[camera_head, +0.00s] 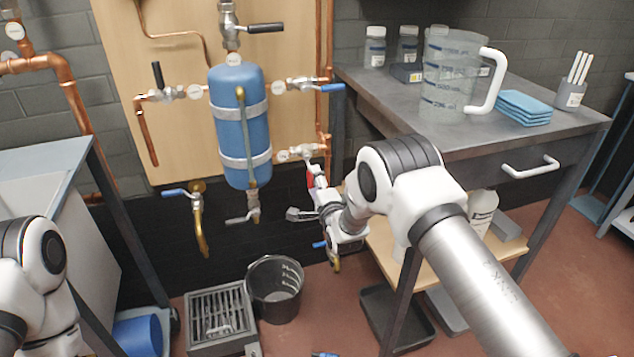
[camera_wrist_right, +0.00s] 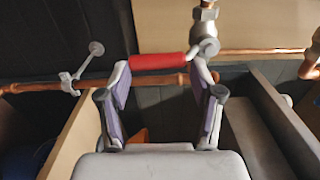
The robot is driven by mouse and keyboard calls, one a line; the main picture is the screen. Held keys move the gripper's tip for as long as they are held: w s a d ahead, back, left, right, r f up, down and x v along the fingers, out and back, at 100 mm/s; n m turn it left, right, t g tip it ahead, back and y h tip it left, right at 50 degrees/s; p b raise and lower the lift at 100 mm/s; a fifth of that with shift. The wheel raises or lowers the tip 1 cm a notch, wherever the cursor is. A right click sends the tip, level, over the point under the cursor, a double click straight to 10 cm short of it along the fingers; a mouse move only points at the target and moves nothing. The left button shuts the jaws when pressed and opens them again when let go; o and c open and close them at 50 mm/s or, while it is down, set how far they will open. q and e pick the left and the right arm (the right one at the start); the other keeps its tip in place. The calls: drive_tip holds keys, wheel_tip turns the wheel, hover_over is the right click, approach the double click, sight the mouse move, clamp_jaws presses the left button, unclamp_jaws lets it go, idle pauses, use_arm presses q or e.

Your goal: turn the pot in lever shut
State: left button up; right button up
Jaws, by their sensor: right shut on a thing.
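A red-sleeved lever (camera_wrist_right: 158,61) lies across between the fingertips of my right gripper (camera_wrist_right: 160,78) in the right wrist view. Its right end joins a metal valve (camera_wrist_right: 206,30). In the head view the red lever (camera_head: 310,176) hangs below the valve (camera_head: 302,152) at the lower right of the blue pot (camera_head: 238,125), partly hidden by my right gripper (camera_head: 318,188). My right gripper is shut on this lever. The valve's tag is too small to read. My left arm shows at the lower left; its gripper is out of view.
Other levers around the pot are a black top one (camera_head: 265,28), a black left one (camera_head: 158,75) and a blue right one (camera_head: 332,88). A grey bench (camera_head: 400,100) with a jug (camera_head: 450,75) stands at right. A black bucket (camera_head: 274,290) is on the floor.

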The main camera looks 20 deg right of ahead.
drive_tip(key=o, duration=1.3)
drive_tip(key=shift+w+r, duration=0.15)
drive_tip(key=shift+r, duration=0.15)
drive_tip(key=shift+o, duration=1.2)
drive_tip(key=shift+w+a+f, duration=0.15)
drive_tip(key=shift+a+f, duration=0.05)
drive_tip(key=shift+f, duration=0.05)
drive_tip(key=shift+w+f, duration=0.1)
drive_tip(key=shift+f, duration=0.1)
drive_tip(key=shift+r, duration=0.1)
drive_tip(key=shift+s, duration=0.2)
drive_tip(key=s, duration=1.2)
drive_tip(key=shift+d, duration=0.25)
